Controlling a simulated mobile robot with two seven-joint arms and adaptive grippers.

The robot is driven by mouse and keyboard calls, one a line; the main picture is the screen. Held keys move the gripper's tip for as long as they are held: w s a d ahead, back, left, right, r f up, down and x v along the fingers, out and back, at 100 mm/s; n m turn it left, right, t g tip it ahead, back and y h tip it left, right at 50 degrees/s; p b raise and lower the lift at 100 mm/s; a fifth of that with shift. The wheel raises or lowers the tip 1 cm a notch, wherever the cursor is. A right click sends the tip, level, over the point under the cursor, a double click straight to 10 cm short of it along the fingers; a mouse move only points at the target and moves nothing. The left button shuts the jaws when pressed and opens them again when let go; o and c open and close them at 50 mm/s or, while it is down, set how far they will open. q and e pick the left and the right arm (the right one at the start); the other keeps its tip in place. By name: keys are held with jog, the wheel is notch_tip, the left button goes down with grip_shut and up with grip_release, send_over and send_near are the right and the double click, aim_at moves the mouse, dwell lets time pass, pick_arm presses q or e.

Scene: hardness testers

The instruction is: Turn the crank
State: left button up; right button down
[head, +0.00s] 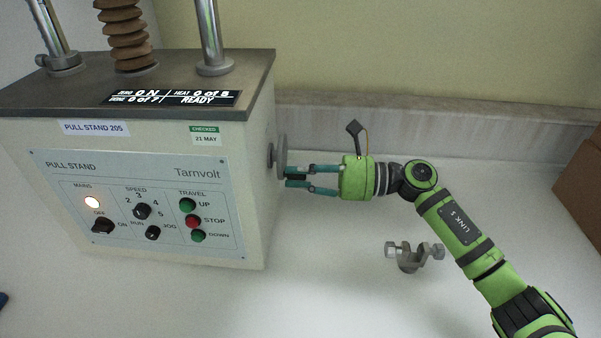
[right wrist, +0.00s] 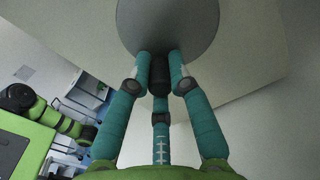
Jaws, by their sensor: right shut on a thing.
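The crank is a grey disc (head: 281,156) on the right side wall of the pull stand (head: 150,190), seen almost edge-on in the head view. In the right wrist view the grey disc (right wrist: 168,25) fills the top middle, with a black handle (right wrist: 159,76) standing out from it. My right gripper (head: 290,176) reaches in from the right, its teal fingers shut on the handle. In the right wrist view the fingers of the right gripper (right wrist: 160,66) lie around the handle, tips close to the disc. My left gripper is not in view.
A grey clamp with two knobs (head: 412,256) lies on the white bench below my right arm. A brown box (head: 582,185) stands at the right edge. The bench between clamp and stand is clear.

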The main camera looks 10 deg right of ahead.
jog(key=shift+s+a+r+m+p, duration=0.15)
jog(key=shift+r+m+p, duration=0.15)
jog(key=shift+m, duration=0.5)
jog(key=shift+s+d+r+m+p, duration=0.1)
jog(key=shift+r+m+p, duration=0.15)
jog(key=shift+m, duration=0.55)
jog(key=c, duration=1.1)
grip_release()
jog(key=shift+c, duration=0.2)
jog(key=v, duration=1.2)
